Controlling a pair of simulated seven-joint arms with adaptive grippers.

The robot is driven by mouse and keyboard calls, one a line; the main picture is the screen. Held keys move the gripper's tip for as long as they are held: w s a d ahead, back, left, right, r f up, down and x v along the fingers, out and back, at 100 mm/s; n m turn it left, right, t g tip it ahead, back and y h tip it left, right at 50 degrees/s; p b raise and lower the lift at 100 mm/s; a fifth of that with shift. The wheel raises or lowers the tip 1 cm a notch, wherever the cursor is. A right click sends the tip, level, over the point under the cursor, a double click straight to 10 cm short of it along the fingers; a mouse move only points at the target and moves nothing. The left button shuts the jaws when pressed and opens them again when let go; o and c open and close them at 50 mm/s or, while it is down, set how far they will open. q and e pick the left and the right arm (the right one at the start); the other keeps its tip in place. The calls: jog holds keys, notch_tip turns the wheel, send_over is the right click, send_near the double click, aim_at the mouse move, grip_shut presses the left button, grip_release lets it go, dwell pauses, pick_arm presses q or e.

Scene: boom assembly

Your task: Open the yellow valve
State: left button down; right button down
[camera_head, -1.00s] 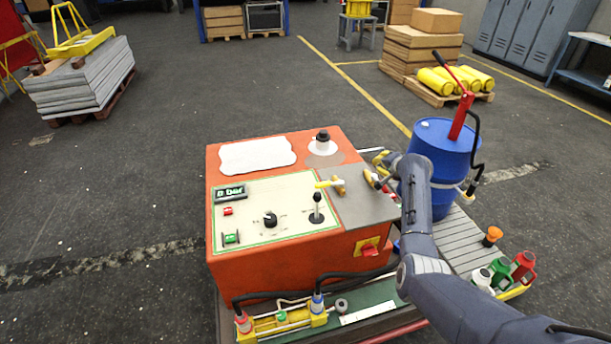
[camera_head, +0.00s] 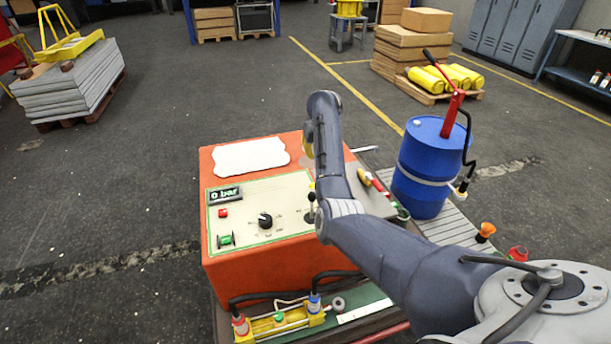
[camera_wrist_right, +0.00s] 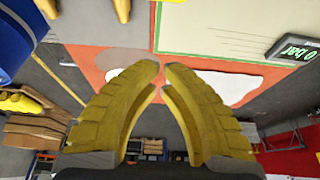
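The orange pump unit (camera_head: 250,280) stands in the middle of the head view, with a cream control panel (camera_head: 285,198) and a display (camera_head: 226,195) reading 0 bar. My right arm crosses its right part and hides the spot where the yellow valve handle showed earlier. In the right wrist view, a yellow piece (camera_wrist_right: 121,9) at the top edge, beside the panel, is probably that handle, cut off by the frame. My right gripper (camera_wrist_right: 161,68) has yellow fingers with tips nearly meeting and nothing between them. It is above the unit's far part, apart from the yellow piece. My left gripper is out of view.
A blue drum (camera_head: 428,165) with a red lever pump (camera_head: 453,112) stands close right of the unit. A hose-connected yellow cylinder assembly (camera_head: 282,322) sits in front.

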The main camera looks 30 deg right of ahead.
jog(key=shift+s+a, duration=0.1)
dwell(0.4)
jog(key=x, duration=1)
jog(key=shift+s, duration=0.1)
jog(key=shift+s+a+f, duration=0.15)
jog(key=shift+s, duration=0.5)
jog(key=shift+s+a+f, duration=0.1)
jog(key=shift+s, duration=0.5)
jog(key=shift+s+a+f, duration=0.15)
jog(key=shift+s, duration=0.5)
